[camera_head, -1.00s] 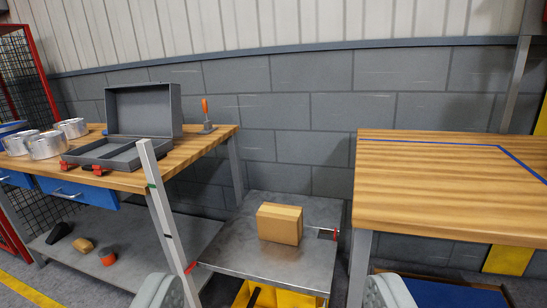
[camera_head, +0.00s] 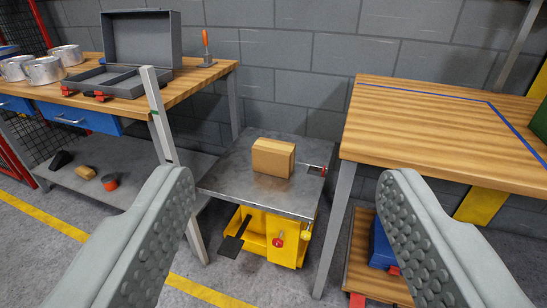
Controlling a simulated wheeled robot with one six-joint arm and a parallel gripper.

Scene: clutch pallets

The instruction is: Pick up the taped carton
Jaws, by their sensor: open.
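The carton (camera_head: 273,158) is a small light-brown box. It sits upright on a grey metal lift table (camera_head: 230,180) with a yellow base, between two wooden benches. A slightly paler band shows near its right edge. My gripper (camera_head: 284,185) is open and empty. Its two grey, studded fingers stand wide apart at the lower left and lower right, nearer to the camera than the carton. The carton shows between them, apart from both.
A pale upright post (camera_head: 161,125) stands left of the lift table. The left bench holds an open grey case (camera_head: 140,45), metal tins (camera_head: 45,70) and an orange-handled tool (camera_head: 206,45). The right wooden bench (camera_head: 430,125) stands close by.

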